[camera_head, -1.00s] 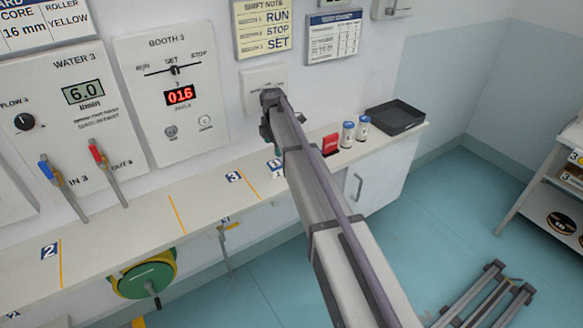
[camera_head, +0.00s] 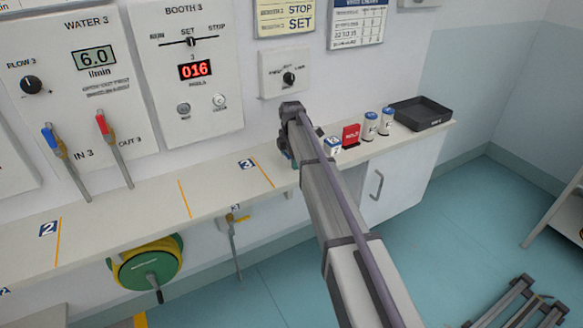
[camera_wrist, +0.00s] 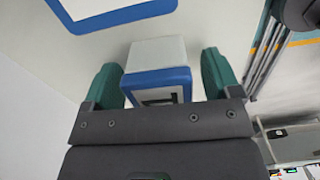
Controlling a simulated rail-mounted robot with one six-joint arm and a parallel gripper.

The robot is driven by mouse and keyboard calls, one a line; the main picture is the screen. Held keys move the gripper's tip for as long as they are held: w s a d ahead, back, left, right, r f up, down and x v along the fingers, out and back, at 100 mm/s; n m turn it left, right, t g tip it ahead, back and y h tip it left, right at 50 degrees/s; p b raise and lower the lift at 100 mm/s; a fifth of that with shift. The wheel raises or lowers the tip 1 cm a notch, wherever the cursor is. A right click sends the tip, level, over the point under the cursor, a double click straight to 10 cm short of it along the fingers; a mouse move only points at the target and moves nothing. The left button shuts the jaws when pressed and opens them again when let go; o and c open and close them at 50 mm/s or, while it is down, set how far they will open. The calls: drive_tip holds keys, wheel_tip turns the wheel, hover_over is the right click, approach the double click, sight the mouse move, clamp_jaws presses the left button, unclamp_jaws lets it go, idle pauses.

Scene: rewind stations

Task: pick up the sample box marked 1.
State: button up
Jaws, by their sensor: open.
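In the wrist view a white box (camera_wrist: 158,52) with a blue-bordered label stands between the two green fingers of my gripper (camera_wrist: 160,78). The fingers are apart, one on each side, with a gap visible at each. The dark mark on its label is partly cut off by the gripper body, so I cannot read it fully. In the head view my gripper (camera_head: 290,150) is low at the bench behind my arm, which largely hides the box there. Another white box with a blue label (camera_head: 333,146) stands to the right of my arm; its mark is too small to read surely.
On the bench (camera_head: 130,208), a red HOLD block (camera_head: 351,135), two white cylinders with blue tops (camera_head: 371,124) and a black tray (camera_head: 422,113) stand to the right. A wall panel with a knob (camera_head: 288,77) is just above my gripper. The bench to the left is clear.

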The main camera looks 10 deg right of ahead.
drive_tip(key=shift+r, duration=0.1)
drive_tip(key=c, duration=1)
wheel_tip(320, 180, up, 10)
drive_tip(key=p, duration=1)
drive_tip(key=shift+r+p, duration=0.15)
drive_tip(key=shift+p, duration=0.2)
drive_tip(key=shift+c, duration=0.2)
